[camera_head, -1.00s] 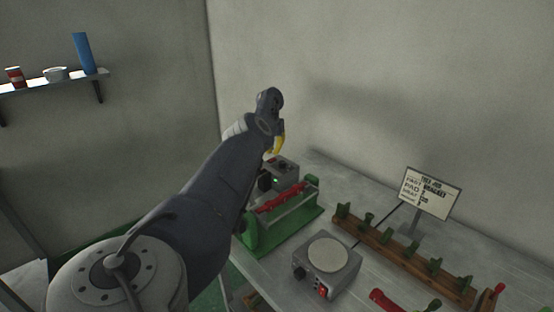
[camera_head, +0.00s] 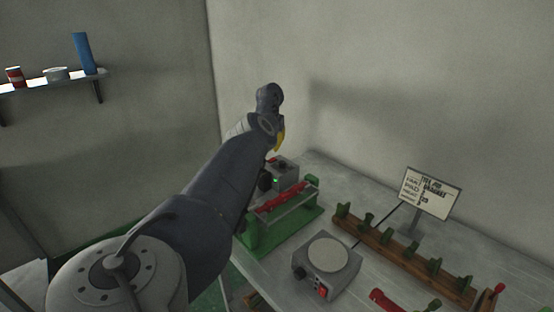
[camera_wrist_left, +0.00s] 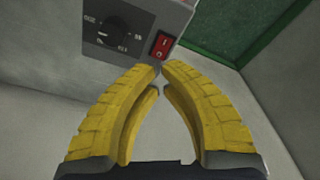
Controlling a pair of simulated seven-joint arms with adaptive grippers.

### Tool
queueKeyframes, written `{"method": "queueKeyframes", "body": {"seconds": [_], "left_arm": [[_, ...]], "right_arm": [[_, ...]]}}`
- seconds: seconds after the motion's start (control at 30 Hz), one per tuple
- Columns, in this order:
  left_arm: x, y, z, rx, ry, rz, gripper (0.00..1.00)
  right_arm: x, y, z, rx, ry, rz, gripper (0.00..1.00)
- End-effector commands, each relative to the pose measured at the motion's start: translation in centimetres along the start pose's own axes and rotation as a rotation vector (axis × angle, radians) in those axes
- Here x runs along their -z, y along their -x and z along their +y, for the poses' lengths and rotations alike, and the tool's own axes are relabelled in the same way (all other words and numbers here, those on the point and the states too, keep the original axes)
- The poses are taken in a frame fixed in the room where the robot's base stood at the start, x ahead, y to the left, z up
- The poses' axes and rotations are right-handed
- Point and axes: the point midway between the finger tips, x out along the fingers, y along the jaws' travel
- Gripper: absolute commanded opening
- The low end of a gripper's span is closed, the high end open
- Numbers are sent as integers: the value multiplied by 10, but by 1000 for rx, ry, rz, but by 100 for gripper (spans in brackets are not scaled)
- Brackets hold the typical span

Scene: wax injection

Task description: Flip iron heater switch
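A grey control box (camera_head: 286,174) with a small green light stands at the back left of the table, partly hidden by my left arm. The left wrist view shows a grey box face (camera_wrist_left: 95,35) with a black dial and a red rocker switch (camera_wrist_left: 162,46). My left gripper (camera_wrist_left: 162,68) has yellow fingers with their tips together, just below the switch. I cannot tell if they touch it. In the head view only a bit of yellow finger (camera_head: 279,140) shows. My right gripper is not in view.
A green fixture with a red bar (camera_head: 284,204) stands in front of the control box. A round-plate heater (camera_head: 328,255) with its own red switch is nearer. A wooden rack (camera_head: 400,250), a sign (camera_head: 431,193) and a red-handled tool (camera_head: 385,301) lie to the right.

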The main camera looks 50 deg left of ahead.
Motion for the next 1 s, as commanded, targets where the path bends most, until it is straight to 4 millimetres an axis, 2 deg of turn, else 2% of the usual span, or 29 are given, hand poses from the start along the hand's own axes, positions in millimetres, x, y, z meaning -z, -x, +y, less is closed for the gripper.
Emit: {"method": "queueKeyframes", "body": {"seconds": [0.7, 1.0], "left_arm": [[8, 47, 1, -2, 0, 2, 0], [8, 53, 0, -1, -1, 0, 0]], "right_arm": [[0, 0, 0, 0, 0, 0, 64], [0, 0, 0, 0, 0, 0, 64]]}}
